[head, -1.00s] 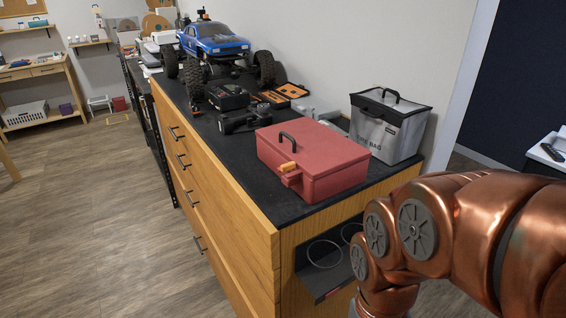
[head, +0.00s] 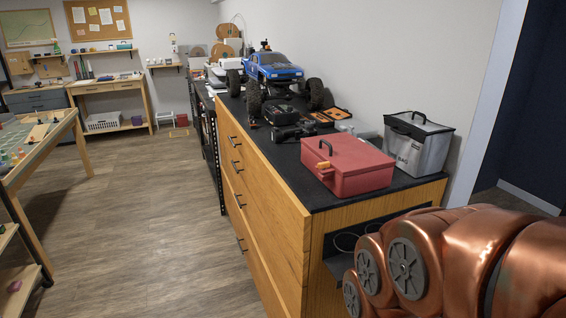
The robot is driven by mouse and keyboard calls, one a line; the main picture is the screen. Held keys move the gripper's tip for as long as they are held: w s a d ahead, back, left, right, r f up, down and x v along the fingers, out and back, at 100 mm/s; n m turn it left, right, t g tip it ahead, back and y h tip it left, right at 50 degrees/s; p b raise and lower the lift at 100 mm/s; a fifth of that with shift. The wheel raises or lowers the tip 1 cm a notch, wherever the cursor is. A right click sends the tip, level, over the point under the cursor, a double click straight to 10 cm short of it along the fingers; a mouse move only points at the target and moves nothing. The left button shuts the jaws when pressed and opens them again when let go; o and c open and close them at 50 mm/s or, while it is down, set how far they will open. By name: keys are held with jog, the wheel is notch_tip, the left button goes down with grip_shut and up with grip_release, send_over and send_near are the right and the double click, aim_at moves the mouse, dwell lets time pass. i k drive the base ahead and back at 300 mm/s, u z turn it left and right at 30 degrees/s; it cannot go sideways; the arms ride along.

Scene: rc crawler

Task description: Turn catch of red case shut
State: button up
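The red case (head: 352,172) sits with its lid down on the near end of the dark countertop. My copper arm fills the lower right, in front of and below the case. My gripper is out of the picture.
A silver and black bag (head: 425,148) stands close behind the case at the right. A blue crawler truck (head: 274,70), a black controller (head: 296,132) and an orange-edged tray (head: 332,115) lie farther back. The wooden cabinet (head: 262,185) has protruding drawer handles.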

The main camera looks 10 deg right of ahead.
aim_at(323, 165)
jog(key=u, duration=0.85)
jog(key=i, duration=0.95)
jog(key=z, duration=0.4)
